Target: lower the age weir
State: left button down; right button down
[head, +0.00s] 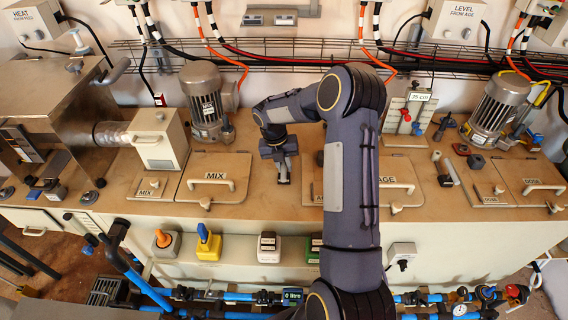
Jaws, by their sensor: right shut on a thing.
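My right gripper (283,176) points down at the tank top, between the MIX lid (230,166) and the AGE lid (398,168). It is shut on a small grey part, mostly hidden by the fingers; I cannot tell whether this is the age weir. My right arm crosses in front of the AGE lid and hides its left part. A pale upright panel (400,134) with red and blue knobs stands behind the AGE lid, beside a "25 cm" sign (419,96). My left gripper is not in view.
Mixer motors stand at the back, one left (205,99) and one right (497,108). Blue pipes (240,297) run along the front below.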

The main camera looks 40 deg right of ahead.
jog(key=c, duration=1.4)
grip_release()
jog(key=shift+s+f, duration=0.15)
jog(key=shift+f, duration=0.1)
jog(key=shift+c, duration=0.2)
jog(key=shift+a, duration=0.15)
notch_tip(320, 180, up, 8)
jog(key=w+b, duration=0.1)
jog(key=shift+a, duration=0.35)
